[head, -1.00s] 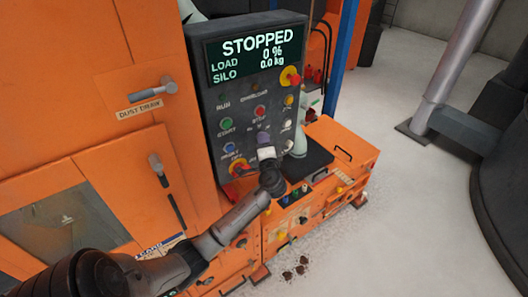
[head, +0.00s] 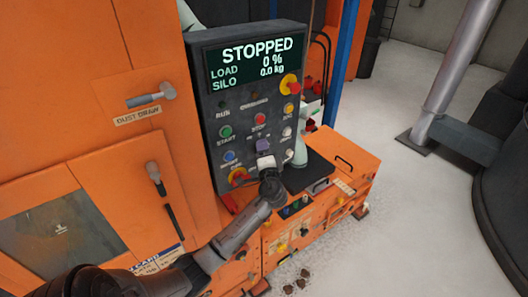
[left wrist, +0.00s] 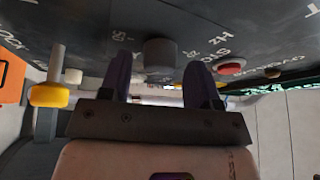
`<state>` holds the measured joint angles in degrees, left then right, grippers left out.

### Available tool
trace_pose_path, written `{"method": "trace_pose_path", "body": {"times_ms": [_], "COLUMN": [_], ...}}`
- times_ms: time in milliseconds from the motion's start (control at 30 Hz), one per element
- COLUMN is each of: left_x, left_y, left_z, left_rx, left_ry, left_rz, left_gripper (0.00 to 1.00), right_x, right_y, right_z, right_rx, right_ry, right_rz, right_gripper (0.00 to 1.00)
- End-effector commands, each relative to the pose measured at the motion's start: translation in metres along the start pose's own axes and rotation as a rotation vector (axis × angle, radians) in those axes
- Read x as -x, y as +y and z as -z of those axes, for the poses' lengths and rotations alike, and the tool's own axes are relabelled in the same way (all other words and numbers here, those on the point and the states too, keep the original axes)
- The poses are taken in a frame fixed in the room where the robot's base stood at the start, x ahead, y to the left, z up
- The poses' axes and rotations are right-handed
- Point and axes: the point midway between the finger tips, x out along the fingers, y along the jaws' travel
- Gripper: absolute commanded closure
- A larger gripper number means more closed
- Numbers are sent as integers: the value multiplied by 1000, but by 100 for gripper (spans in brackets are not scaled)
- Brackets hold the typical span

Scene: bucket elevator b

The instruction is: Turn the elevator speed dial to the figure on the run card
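The control panel (head: 205,110) carries a lit screen reading STOPPED, load 0 %, silo 0.0 kg. My left gripper (head: 263,146) is at the middle of the panel, below the red stop button (head: 260,119), and hides what lies behind it. In the left wrist view, a dark round knob (left wrist: 160,50), apparently the speed dial, stands between its two purple fingers, with a gap on each side. Hz lettering shows beside the knob; its pointer setting cannot be read. The run card (head: 160,258) is at the lower left, partly covered by my arm, its figure unreadable. My right gripper is not in view.
In the left wrist view, a yellow-based control (left wrist: 48,93) and a red button (left wrist: 230,67) flank the fingers.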

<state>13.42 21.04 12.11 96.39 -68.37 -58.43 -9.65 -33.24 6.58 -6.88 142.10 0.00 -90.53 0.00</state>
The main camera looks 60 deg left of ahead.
Motion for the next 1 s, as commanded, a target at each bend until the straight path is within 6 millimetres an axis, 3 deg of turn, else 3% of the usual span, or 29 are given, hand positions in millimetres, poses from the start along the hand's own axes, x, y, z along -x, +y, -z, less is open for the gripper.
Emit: {"method": "trace_pose_path", "body": {"times_ms": [367,1000], "left_x": [8,119], "left_y": [1,2], "left_z": [0,0], "left_rx": [1,-1], "left_ry": [2,0], "left_rz": [-2,-2], "left_gripper": [41,41], "right_x": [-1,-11], "right_y": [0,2], "right_z": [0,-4], "right_rx": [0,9], "right_ry": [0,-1], "right_rz": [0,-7], "right_gripper": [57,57]}}
